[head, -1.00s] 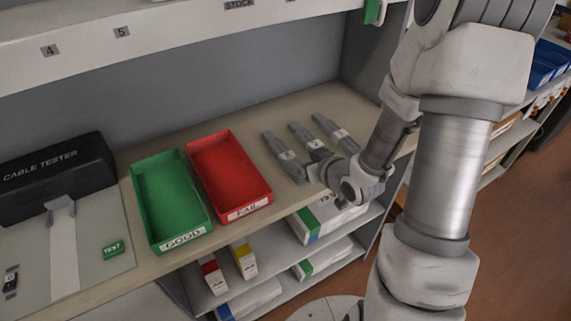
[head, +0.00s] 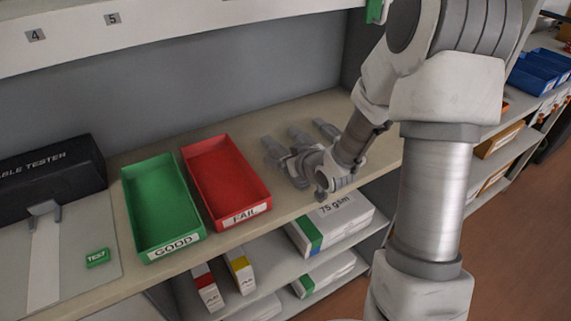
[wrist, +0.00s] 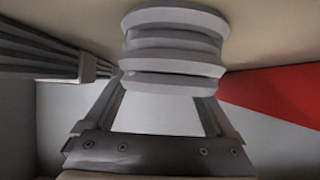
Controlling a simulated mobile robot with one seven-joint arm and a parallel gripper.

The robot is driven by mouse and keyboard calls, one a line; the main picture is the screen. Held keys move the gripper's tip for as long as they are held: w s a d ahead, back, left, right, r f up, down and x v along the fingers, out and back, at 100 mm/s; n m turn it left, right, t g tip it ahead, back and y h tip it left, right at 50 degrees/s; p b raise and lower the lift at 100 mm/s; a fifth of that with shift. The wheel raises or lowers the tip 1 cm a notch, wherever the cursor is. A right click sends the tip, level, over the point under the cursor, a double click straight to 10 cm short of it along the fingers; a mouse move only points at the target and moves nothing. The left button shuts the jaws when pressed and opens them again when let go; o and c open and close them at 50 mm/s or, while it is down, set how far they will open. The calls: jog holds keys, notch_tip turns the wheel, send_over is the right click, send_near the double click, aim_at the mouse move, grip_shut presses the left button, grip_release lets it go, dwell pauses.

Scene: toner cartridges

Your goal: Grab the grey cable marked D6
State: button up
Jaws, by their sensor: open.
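Three grey cables lie side by side on the bench right of the red bin: a left one (head: 272,148), a middle one (head: 299,136) and a right one (head: 325,128). Their marks cannot be read, so I cannot tell which is D6. My gripper (head: 297,161) is low over the near end of the left cable and hides part of it. In the wrist view, a ribbed grey cable end (wrist: 175,50) lies close, in line with the gap between the open fingers of my gripper (wrist: 165,100). Another ribbed cable (wrist: 55,50) is off to the left.
The red FAIL bin (head: 243,212) stands just left of the cables, with the green GOOD bin (head: 159,252) beside it. The cable tester (head: 50,180) is at far left. A shelf (head: 200,28) overhangs the bench, and boxes (head: 335,221) sit below.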

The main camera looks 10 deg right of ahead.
grip_shut()
dwell(0.5)
jog(key=shift+r, duration=0.15)
